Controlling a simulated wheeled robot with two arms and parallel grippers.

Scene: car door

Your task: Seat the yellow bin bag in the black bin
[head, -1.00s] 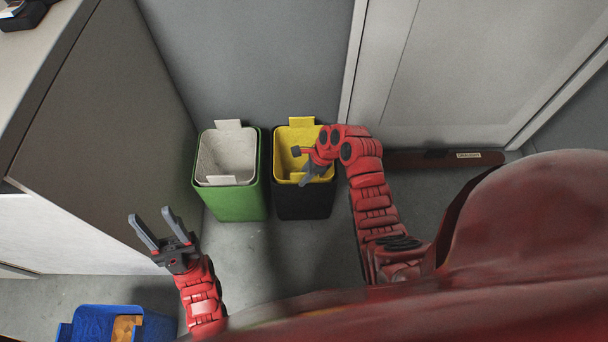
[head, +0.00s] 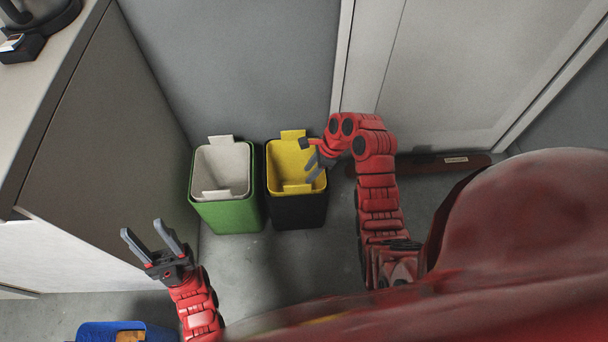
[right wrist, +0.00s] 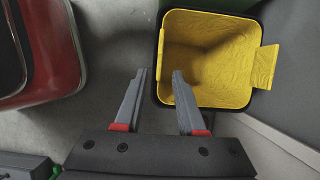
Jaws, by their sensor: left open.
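The black bin (head: 297,213) stands on the floor by the wall. The yellow bin bag (head: 287,160) lines its inside, with one tab at the far rim and one at the near rim. In the right wrist view, the bag (right wrist: 205,60) is spread open and empty, with one tab at its right edge. My right gripper (head: 315,160) is over the bin's right side. In its wrist view, my right gripper (right wrist: 159,75) is open, with one fingertip overlapping the bag's rim and nothing visibly held. My left gripper (head: 152,235) is open and empty, left of the bins.
A green bin (head: 230,215) with a white bag (head: 222,168) stands close on the left of the black bin. A blue bin (head: 97,332) is at the bottom left. A cabinet (head: 110,130) bounds the left, and a wall and door panel the back. Floor in front is clear.

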